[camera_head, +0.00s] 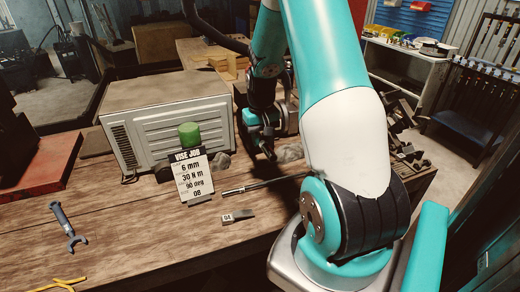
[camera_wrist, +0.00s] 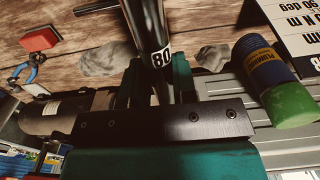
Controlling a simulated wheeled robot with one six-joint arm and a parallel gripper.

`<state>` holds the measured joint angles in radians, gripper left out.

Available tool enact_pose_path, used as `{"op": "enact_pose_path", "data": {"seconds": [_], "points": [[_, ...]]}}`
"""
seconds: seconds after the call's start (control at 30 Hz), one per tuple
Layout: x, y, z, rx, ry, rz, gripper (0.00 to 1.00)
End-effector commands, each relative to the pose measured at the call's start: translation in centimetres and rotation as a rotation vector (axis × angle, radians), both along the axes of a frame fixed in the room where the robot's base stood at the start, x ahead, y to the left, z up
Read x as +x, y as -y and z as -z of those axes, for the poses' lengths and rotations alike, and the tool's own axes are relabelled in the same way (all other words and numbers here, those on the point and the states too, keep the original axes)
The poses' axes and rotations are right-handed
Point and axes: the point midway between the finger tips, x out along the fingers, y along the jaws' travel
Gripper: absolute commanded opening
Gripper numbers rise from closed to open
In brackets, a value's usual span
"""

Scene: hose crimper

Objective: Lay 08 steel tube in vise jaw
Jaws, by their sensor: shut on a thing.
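The steel tube (camera_wrist: 150,30) is dark and glossy, with a white "08" tag that reads upside down in the wrist view. My gripper (camera_wrist: 155,85) is shut on it; the tube runs between the fingers toward the top of the picture. In the head view my gripper (camera_head: 262,143) is low over the table beside the grey box, partly hidden by my arm, and the tube cannot be made out there. Dark metal parts (camera_head: 403,140) show behind my arm at the table's right end; I cannot tell whether the vise jaw is among them.
A "VISE JOB" card (camera_head: 194,176) and a green-capped bottle (camera_head: 189,135) stand before the grey box (camera_head: 165,110). A dark rod (camera_head: 265,184), a small tagged tool (camera_head: 238,216) and a wrench (camera_head: 68,228) lie in front. Grey lumps (camera_head: 290,153) lie near my gripper. The front-left wood is mostly clear.

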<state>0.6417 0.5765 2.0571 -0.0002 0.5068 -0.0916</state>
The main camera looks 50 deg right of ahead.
Motion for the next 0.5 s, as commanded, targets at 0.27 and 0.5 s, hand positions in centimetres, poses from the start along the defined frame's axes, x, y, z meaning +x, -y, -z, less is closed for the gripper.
{"op": "enact_pose_path", "data": {"seconds": [0.27, 0.5], "points": [[0.0, 0.0, 2.8, 0.001, -0.002, 0.0, 0.0], [0.1, 0.0, 5.6, -0.001, 0.001, -0.001, 0.0]]}}
